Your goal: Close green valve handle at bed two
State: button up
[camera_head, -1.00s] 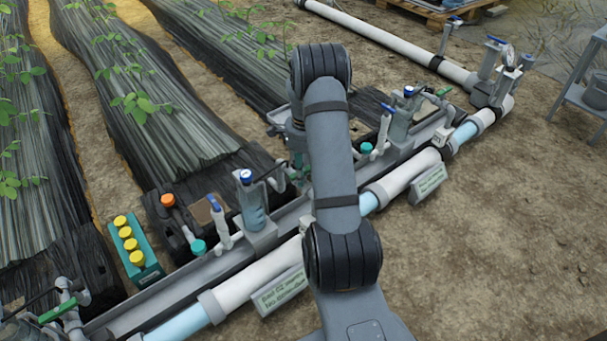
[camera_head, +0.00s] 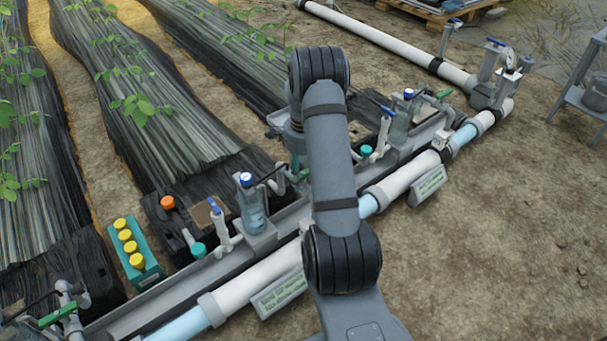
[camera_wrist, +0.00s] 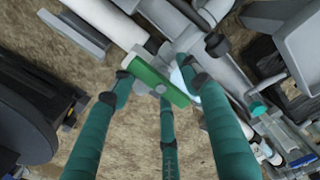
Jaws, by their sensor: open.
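A green valve handle (camera_wrist: 160,84) lies near the middle of the wrist view, a flat bar on grey fittings beside the white pipe. My gripper (camera_wrist: 156,72) has its teal fingers spread around the handle's near side and ends; I cannot tell whether they touch it. In the head view a green handle (camera_head: 304,174) shows at the middle valve, just left of my arm, which hides part of the fittings. Other green handles are at the lower left (camera_head: 57,314) and upper right (camera_head: 444,92). A bed sign (camera_head: 280,292) hangs on the pipe below.
The white pipe (camera_head: 250,280) and grey channel run diagonally across the head view. Bare soil lies to the right.

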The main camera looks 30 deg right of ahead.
notch_tip(320, 180, up, 10)
jog(key=p, duration=0.7)
jog(key=shift+w, duration=0.15)
jog(key=shift+f, duration=0.15)
jog(key=s+a+f+n+b, duration=0.3)
jog(key=a+n+b, duration=0.2)
jog(key=a, duration=0.2)
jog(key=s+a+f+n+t+b, duration=0.1)
jog(key=s+a+f+n+b, duration=0.25)
jog(key=a, duration=0.35)
jog(key=s+a+f+n+b, duration=0.2)
jog(key=a+n+b, duration=0.3)
jog(key=a, duration=0.1)
jog(key=s+a+f+n+y+b, duration=0.1)
jog(key=s+f+n+b, duration=0.3)
jog(key=s, duration=0.5)
jog(key=s+a+f+n+y+b, duration=0.1)
jog(key=s+a+f+n+b, duration=0.3)
jog(key=s, duration=0.5)
jog(key=s+a+f+n+y+b, duration=0.1)
jog(key=s+f+n+b, duration=0.3)
jog(key=s, duration=0.6)
jog(key=a+n+b, duration=0.1)
jog(key=n+b, duration=0.1)
jog(key=b, duration=0.1)
jog(key=shift+a+f, duration=0.2)
